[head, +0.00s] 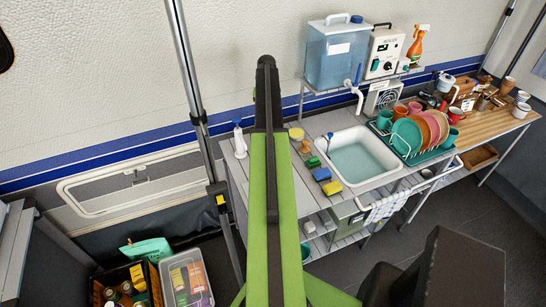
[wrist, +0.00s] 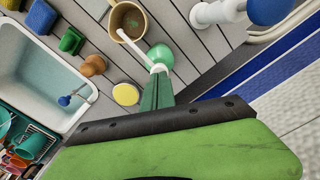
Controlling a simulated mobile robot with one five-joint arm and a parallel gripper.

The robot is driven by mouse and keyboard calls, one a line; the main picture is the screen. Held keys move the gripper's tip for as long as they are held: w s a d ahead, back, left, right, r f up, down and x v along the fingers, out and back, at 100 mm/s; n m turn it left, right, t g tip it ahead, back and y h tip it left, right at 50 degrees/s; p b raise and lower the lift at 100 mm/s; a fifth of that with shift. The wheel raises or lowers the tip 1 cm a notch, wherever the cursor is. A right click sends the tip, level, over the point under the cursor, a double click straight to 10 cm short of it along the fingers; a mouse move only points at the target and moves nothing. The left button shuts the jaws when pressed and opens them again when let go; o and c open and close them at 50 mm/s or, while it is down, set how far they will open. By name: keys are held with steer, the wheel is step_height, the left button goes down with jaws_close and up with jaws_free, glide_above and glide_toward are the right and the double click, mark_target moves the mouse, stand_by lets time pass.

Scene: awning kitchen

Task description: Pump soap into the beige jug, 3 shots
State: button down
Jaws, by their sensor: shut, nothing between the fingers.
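The beige jug (wrist: 144,24) stands open on the slatted counter in the wrist view, with brownish contents or inside showing. A soap pump with a round green head (wrist: 160,56) is beside it, its white spout (wrist: 135,44) reaching over the jug's rim. The pump's body is hidden behind my gripper. My gripper (wrist: 158,74) is shut and empty, its green fingers pointing at the green head. The tips overlap the head in the picture; I cannot tell whether they touch it. In the head view my green arm hides the jug and this pump.
A white bottle with a blue knob (wrist: 270,8) stands near the wall; it also shows in the head view (head: 240,146). A yellow round sponge (wrist: 125,94), an orange-brown brush (wrist: 92,66), coloured sponges and the water-filled sink (head: 362,162) lie on the other side.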

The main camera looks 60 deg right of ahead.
step_height(320, 180, up, 6)
steer(key=p, duration=0.6)
stand_by(0.4)
